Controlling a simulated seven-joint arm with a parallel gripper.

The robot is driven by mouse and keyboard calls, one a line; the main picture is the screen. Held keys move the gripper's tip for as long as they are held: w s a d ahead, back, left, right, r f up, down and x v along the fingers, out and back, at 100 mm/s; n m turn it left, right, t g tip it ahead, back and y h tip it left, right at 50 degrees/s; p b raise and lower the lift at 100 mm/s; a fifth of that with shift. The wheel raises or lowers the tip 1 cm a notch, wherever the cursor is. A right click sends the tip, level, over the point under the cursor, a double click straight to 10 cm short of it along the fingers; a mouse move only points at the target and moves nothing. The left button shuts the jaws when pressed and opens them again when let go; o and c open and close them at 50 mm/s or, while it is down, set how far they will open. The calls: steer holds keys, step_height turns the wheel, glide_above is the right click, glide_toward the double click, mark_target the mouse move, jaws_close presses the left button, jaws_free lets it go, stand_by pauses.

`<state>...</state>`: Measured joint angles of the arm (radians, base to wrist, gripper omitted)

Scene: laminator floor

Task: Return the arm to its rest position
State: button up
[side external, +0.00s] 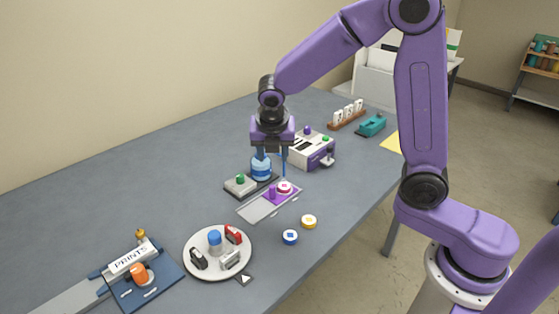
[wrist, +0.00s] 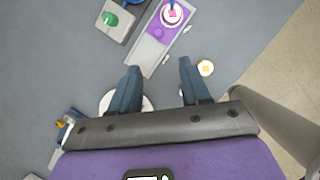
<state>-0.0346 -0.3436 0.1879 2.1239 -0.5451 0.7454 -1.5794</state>
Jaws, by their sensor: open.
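My gripper (side external: 273,168) points straight down over the work table, with its two dark blue fingers apart. In the wrist view its fingers (wrist: 159,65) are spread with nothing held between them. In the side view it overlaps a blue cylinder (side external: 261,170) on a dark base with a green-knobbed block (side external: 240,184). I cannot tell its exact height there. The arm is raised and bent over the table from the right.
A grey-and-purple slide (side external: 256,210) bears a pink-and-white disc (side external: 285,187). Blue (side external: 290,237) and yellow (side external: 309,221) discs lie nearby. A white plate (side external: 216,274) holds small items. A purple-and-white machine (side external: 318,153) stands behind.

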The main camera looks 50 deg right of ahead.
steer(key=s+m+g+y, duration=0.1)
steer(key=s+m, duration=0.6)
steer(key=s, duration=0.8)
steer(key=s+r+m+g+y, duration=0.1)
steer(key=s+m, duration=0.6)
steer(key=s, duration=0.8)
steer(key=shift+d+r+g+y, duration=0.35)
steer(key=shift+g+y, duration=0.15)
steer(key=shift+y, duration=0.3)
